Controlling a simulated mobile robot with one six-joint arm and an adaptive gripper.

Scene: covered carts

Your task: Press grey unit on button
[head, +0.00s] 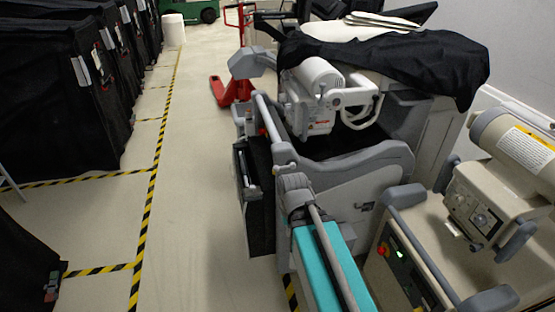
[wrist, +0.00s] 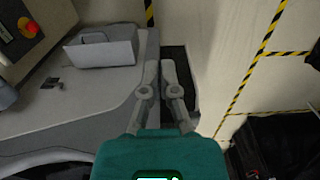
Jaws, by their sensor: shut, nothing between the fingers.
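The grey unit (head: 335,190) stands at the middle right of the head view, with dark cloth over its far end. A dark control panel (head: 410,278) at its near side carries a small green-lit button (head: 400,253) and a red-orange knob (head: 383,250). In the wrist view the grey unit (wrist: 90,110) fills the left, with the red knob (wrist: 28,28) at the top left corner. The green button is out of that view. My gripper (wrist: 159,66) is shut and empty, over the unit's edge, apart from the knob. Its height is unclear.
A black box (head: 256,215) hangs on the unit's left side. A beige machine (head: 505,195) stands close at the right. A red pallet truck (head: 237,85) stands behind. Black covered carts (head: 60,95) line the left. The taped aisle (head: 195,210) is clear.

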